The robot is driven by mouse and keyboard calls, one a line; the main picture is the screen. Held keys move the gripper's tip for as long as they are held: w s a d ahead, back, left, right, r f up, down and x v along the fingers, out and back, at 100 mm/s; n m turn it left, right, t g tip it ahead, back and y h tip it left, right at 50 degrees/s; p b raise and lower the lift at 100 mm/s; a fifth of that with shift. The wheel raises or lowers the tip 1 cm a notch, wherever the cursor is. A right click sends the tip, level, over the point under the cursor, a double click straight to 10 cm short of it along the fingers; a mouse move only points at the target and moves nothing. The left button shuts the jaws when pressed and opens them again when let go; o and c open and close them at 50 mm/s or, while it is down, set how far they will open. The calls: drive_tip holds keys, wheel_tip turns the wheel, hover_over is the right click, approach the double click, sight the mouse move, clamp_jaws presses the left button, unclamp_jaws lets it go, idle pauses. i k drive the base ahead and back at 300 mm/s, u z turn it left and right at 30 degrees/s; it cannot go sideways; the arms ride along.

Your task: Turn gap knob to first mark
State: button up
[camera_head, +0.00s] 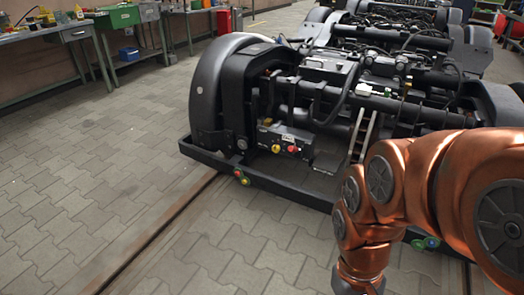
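A black tram bogie (330,85) stands on rails in the middle and right of the view. On its near side is a small dark box (284,136) with a pale label, a yellow knob (276,148) and a red knob (292,149). Lower down, on the front bar, are small red, yellow and green round parts (242,178). I cannot tell which of these is the gap knob, and no marks can be read. My copper-coloured arm bends down at the lower right, apart from the box. My gripper is below the picture's edge.
Teal round parts (432,242) show at the bar's right end, partly behind my arm. Workbenches (70,35) with tools and a green box (118,15) line the upper left. The paved floor (90,180) at left is clear, crossed by a rail (160,232).

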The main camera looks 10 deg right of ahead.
sight(276, 148)
drive_tip(key=u, duration=1.65)
drive_tip(key=i, duration=2.95)
drive_tip(key=z, duration=2.15)
